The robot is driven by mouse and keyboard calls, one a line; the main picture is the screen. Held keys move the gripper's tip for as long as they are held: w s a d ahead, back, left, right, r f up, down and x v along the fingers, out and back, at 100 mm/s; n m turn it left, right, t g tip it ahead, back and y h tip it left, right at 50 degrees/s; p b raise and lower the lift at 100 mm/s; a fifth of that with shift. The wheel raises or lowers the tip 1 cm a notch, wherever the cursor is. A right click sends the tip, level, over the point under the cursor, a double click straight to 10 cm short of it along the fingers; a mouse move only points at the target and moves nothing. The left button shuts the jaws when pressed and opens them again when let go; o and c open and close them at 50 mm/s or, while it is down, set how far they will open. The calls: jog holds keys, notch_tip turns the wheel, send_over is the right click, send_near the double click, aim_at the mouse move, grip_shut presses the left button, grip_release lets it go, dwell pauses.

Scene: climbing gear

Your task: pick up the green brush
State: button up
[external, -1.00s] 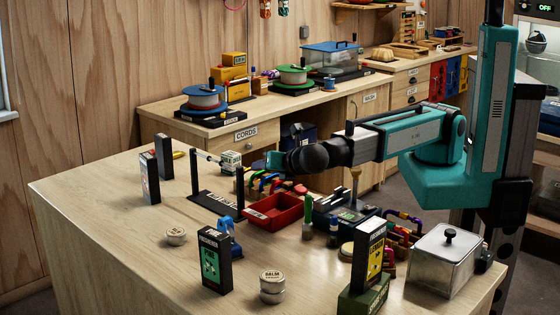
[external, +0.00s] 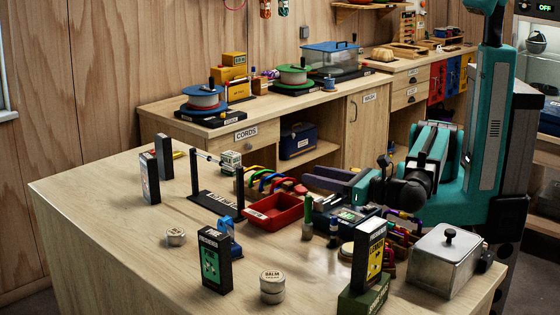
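A slim green upright thing that looks like the green brush (external: 308,218) stands on the wooden table, right of the red tray (external: 274,217). Its lower end and bristles are too small to make out. My gripper (external: 311,175) is above and behind it, with its two dark fingers pointing left. The fingers look spread apart with nothing between them. The gripper does not touch the brush.
A dark device (external: 345,217) stands close right of the brush. Coloured carabiners (external: 268,182) are behind the tray. A metal box (external: 442,260) and a black-and-yellow box (external: 369,256) stand nearer right.

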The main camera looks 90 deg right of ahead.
aim_at(309, 198)
dwell(0.3)
jog(key=shift+f, duration=1.15)
jog(key=shift+f, duration=0.1)
jog(key=f, duration=0.1)
jog(key=w+f+p, duration=0.1)
jog(key=f, duration=0.1)
jog(key=d+f+p, duration=0.1)
jog(key=shift+w+d+f, duration=0.1)
jog(key=shift+w+f, duration=0.05)
jog(key=shift+w, duration=0.25)
jog(key=shift+w+d+f, duration=0.1)
jog(key=shift+w+d, duration=0.15)
jog(key=shift+w, duration=0.1)
grip_shut()
